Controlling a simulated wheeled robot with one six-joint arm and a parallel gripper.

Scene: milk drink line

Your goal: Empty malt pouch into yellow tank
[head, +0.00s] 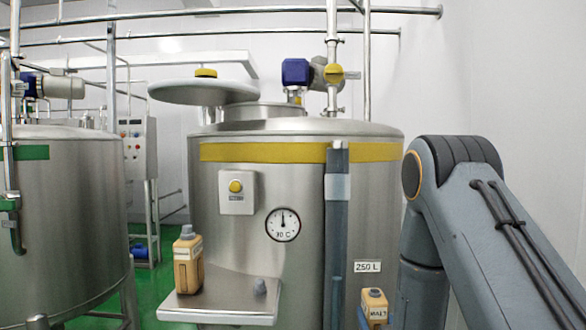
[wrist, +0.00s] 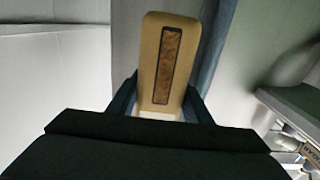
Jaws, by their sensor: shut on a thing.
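The malt pouch (head: 375,307), tan with a "MALT" label, is at the lower right of the head view, in front of the yellow tank (head: 230,220). In the wrist view the pouch (wrist: 168,60) shows a long window with brown contents. My gripper (wrist: 158,108) is shut on it, one dark finger on each side. In the head view my gripper is mostly hidden at the bottom edge. The tank has a yellow band (head: 265,153). Its round lid (head: 203,92) sits raised and off to the left of the top neck (head: 262,111).
A shelf (head: 220,302) on the tank front holds another tan container (head: 187,265) with a grey cap, and a small grey cap-like piece (head: 260,286). A dark vertical post (head: 337,240) stands left of the pouch. A green-marked tank (head: 60,220) stands left.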

